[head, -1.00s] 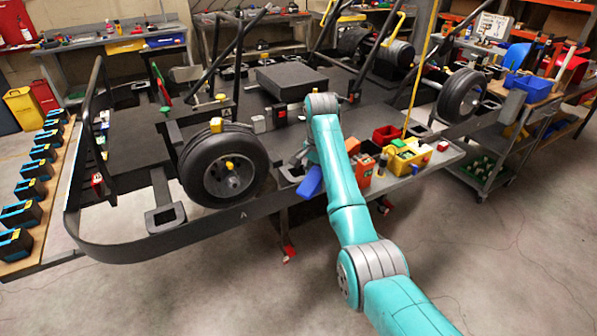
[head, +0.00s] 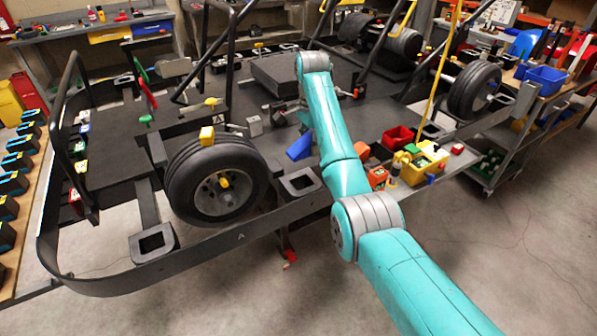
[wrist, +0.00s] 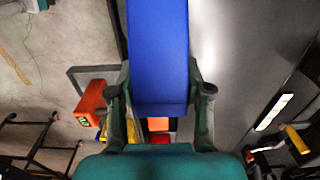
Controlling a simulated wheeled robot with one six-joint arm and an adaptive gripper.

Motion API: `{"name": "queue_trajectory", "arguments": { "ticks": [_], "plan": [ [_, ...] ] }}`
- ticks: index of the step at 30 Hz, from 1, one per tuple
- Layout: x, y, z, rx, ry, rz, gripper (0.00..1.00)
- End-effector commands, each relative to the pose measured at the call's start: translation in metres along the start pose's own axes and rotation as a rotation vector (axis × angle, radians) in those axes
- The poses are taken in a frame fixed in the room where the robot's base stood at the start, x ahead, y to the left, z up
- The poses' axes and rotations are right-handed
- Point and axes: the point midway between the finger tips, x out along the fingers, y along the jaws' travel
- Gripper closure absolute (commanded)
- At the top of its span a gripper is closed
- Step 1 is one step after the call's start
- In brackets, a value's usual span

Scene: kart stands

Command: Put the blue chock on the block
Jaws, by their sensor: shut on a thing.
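The blue chock (head: 300,146) shows in the head view just left of my teal arm, in front of the dark kart deck. In the wrist view the chock (wrist: 158,55) fills the upper middle. My gripper (wrist: 162,92) has a finger on each side of it and is shut on it. In the head view my arm hides most of the gripper. I cannot tell which is the task's block.
A wheel (head: 215,182) with a yellow piece on top stands left of the chock. A square open bracket (head: 300,182) is at the near edge. Upright frame bars rise around the deck.

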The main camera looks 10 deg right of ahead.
Motion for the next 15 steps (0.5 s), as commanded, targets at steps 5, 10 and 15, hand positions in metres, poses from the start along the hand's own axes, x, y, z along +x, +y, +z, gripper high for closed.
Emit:
{"name": "queue_trajectory", "arguments": {
  "ticks": [5,10,15],
  "plan": [
    [0.008,0.0,0.0,-0.001,-0.001,0.002,0.89],
    [0.034,0.001,0.0,-0.001,-0.001,0.003,0.89],
    [0.051,0.0,0.0,-0.001,0.0,0.001,0.89]
  ]
}}
